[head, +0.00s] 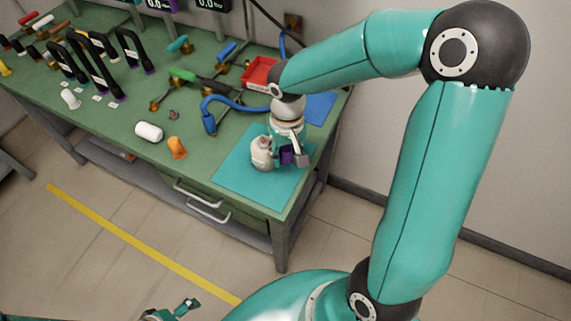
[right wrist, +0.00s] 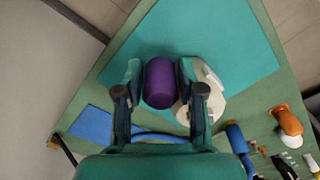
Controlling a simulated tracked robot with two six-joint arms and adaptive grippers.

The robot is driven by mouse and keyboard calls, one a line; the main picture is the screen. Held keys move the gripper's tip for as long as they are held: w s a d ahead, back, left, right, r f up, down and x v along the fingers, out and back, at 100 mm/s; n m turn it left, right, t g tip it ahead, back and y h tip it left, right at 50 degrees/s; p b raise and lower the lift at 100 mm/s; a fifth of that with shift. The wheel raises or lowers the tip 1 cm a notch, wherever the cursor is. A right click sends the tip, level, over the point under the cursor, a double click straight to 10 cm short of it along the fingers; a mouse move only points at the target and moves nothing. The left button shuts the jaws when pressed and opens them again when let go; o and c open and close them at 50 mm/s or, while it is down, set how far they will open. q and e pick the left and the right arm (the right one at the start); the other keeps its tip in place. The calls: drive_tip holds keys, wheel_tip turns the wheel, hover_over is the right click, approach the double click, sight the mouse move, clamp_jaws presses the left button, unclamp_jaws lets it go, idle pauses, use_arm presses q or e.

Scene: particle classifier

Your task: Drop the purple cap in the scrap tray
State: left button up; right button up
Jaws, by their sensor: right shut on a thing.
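The purple cap (head: 286,156) is between the fingers of my right gripper (head: 291,158), over the teal mat (head: 236,172) at the table's near right corner. In the right wrist view the purple cap (right wrist: 159,84) sits between both fingers of my right gripper (right wrist: 164,72), which is shut on it. I cannot tell whether the cap touches the mat. A cream, round-bodied vessel (head: 262,153) stands just left of the cap. A red tray (head: 262,72), likely the scrap tray, lies farther back, partly behind my right arm. My left gripper (head: 175,311) shows at the bottom edge, partly cut off.
A blue hose (head: 210,120) curves across the table left of my right arm. An orange piece (head: 177,147) and a white cylinder (head: 149,131) lie left of the mat. A blue mat (head: 321,107) lies behind. Black hooped parts (head: 95,62) stand at the far left.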

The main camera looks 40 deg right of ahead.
sight(287, 172)
drive_tip(key=shift+s+f, duration=0.1)
drive_tip(key=shift+f, duration=2)
drive_tip(key=shift+f, duration=0.1)
drive_tip(key=o, duration=1)
